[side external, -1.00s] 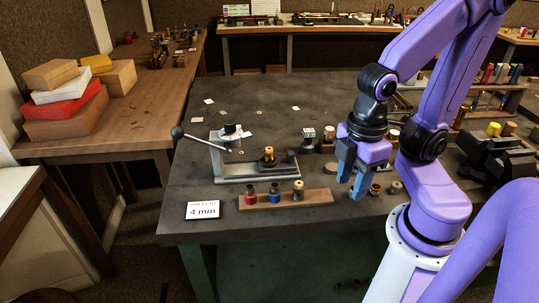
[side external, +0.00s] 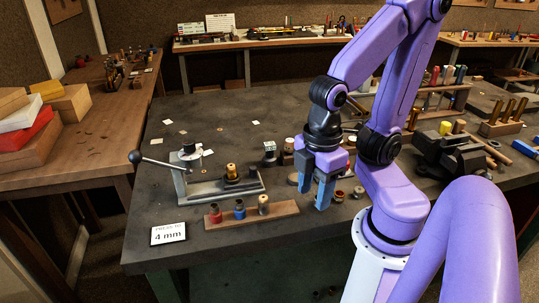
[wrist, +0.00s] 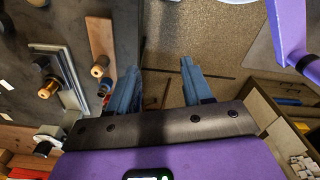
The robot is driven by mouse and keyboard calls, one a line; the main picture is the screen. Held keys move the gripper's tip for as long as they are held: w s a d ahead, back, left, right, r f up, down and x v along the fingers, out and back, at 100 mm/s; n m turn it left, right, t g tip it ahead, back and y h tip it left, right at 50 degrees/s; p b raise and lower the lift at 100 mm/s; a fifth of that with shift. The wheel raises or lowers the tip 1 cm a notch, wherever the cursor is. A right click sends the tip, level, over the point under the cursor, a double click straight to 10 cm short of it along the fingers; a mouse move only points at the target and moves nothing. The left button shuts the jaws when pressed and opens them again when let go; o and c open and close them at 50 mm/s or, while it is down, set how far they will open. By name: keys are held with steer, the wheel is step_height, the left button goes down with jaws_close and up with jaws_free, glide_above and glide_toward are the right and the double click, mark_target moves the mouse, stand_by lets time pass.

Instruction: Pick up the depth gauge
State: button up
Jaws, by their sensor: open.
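I cannot pick out the depth gauge for certain among the small tools on the dark bench. A wooden strip (side external: 284,209) holds a red piece (side external: 215,213), a blue piece (side external: 239,209) and a dark piece with a tan top (side external: 263,204). My gripper (side external: 314,193) points down, open and empty, to the right of the strip. In the wrist view my gripper (wrist: 160,78) has its two blue fingers apart with nothing between them. The strip (wrist: 101,38) shows left of the fingers there, its near end partly hidden by the left finger.
A lever press (side external: 205,187) with a brass piece (side external: 232,172) stands behind the strip. Small cylinders (side external: 358,191) and a dark vise (side external: 452,157) lie right of my gripper. The bench's back left is mostly clear.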

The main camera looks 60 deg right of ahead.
steer(key=w+d+r+m, duration=0.1)
steer(key=w+r+m, duration=0.1)
steer(key=w+m, duration=0.7)
steer(key=r+m, duration=0.2)
steer(key=m, duration=2)
glide_above(270, 154)
steer(key=d, duration=0.1)
steer(key=f, duration=1.7)
steer(key=shift+w+f, duration=0.2)
steer(key=shift+w, duration=0.15)
